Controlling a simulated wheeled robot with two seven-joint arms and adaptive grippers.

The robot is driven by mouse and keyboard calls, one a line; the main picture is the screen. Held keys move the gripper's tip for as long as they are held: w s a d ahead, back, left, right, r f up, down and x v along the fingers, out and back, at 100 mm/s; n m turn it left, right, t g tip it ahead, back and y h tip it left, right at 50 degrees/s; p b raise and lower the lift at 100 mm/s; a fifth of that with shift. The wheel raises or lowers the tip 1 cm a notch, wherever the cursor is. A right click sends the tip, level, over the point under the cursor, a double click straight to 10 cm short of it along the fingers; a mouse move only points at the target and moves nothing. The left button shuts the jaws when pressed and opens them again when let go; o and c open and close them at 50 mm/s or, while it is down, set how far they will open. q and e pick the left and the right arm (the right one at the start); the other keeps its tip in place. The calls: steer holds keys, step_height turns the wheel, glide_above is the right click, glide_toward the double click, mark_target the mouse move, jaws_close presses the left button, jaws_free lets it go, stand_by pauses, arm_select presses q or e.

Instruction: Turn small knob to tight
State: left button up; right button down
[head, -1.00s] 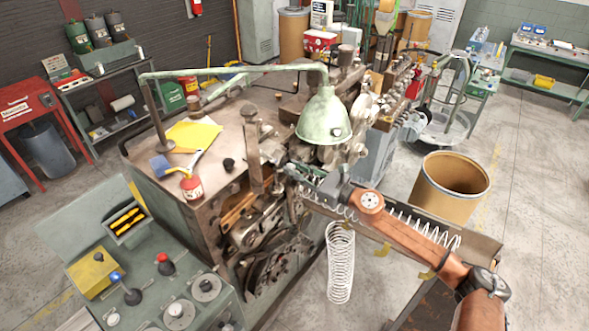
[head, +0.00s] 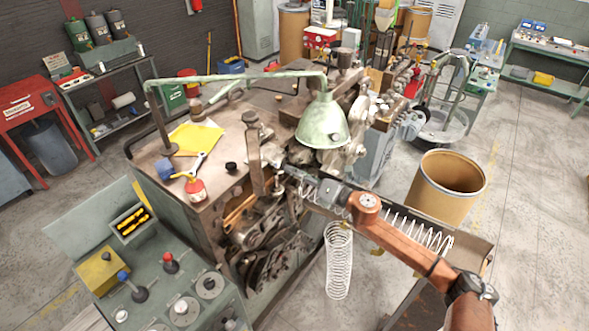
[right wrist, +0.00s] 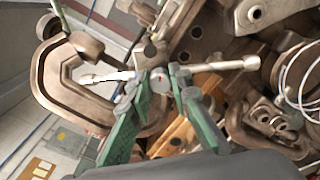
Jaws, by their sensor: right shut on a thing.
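In the head view my right gripper (head: 284,165) reaches into the front of the coiling machine (head: 200,170), below the green lamp shade; the knob is too small and covered to make out there. My left gripper is in neither view.
The green lamp (head: 322,122) hangs close above my right gripper. A coiled spring (head: 339,260) hangs below my right forearm, beside a trough (head: 470,250) holding another spring. Metal levers and brackets crowd the knob. A fibre drum (head: 447,187) stands right.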

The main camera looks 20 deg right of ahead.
steer(key=shift+m+p, duration=1.8)
steer(key=shift+m, duration=1.7)
steer(key=shift+f, duration=0.1)
steer(key=c, duration=1.8)
jaws_free()
steer(key=shift+o, duration=0.2)
steer(key=shift+d, duration=0.1)
steer(key=v, duration=1.2)
